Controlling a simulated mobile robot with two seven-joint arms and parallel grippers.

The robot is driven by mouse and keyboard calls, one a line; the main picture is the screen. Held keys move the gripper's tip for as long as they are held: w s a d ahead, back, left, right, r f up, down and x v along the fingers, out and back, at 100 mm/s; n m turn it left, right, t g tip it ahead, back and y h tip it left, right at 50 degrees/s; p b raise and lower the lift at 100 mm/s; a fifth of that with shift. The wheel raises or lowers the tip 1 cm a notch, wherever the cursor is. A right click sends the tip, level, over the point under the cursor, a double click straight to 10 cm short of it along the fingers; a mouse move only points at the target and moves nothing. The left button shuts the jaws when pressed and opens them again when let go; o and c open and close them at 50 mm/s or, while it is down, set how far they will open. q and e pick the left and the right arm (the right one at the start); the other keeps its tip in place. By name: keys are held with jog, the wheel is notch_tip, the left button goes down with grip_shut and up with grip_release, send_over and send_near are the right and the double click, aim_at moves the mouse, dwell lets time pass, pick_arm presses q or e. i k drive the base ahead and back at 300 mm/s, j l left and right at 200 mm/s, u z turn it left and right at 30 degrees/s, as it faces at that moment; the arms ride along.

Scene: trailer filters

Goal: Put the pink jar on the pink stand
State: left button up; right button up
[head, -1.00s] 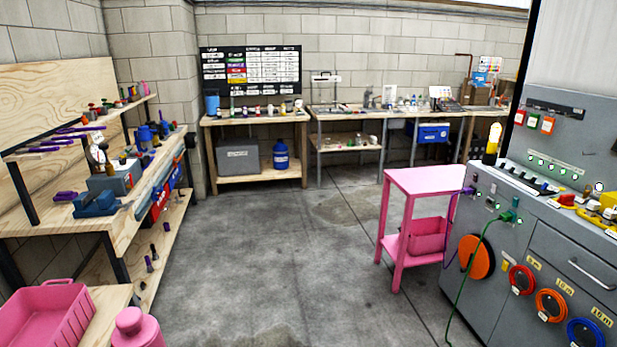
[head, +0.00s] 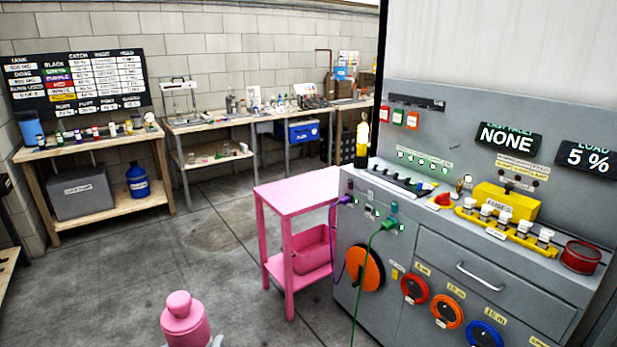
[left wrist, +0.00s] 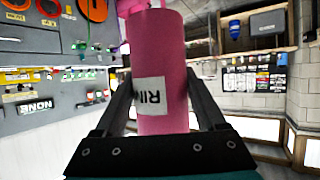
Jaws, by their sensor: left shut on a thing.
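The pink jar (head: 184,318) shows at the bottom of the head view, upright, its lid and shoulders visible and its lower part cut off by the frame. In the left wrist view the jar (left wrist: 160,60) is a pink cylinder with a white label, between the two dark fingers of my left gripper (left wrist: 158,95), which is shut on it. In the head view only a small pale bit of that gripper shows beside the jar. The pink stand (head: 300,190) is a small two-level table ahead and right of the jar, its top bare. My right gripper is not in view.
A pink bin (head: 310,250) sits on the stand's lower shelf. A grey control cabinet (head: 440,250) with hoses and fuses stands close at the stand's right. Wooden benches (head: 95,145) line the back wall. The concrete floor (head: 215,235) left of the stand is clear.

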aim_at(307, 186)
jog(key=i+z, duration=0.1)
jog(key=i, duration=1.1)
jog(key=i+j+z, duration=0.15)
jog(key=i, duration=1.1)
jog(key=i+j+z, duration=0.2)
jog(key=i, duration=0.3)
jog(key=i+z, duration=0.2)
jog(key=i, duration=0.3)
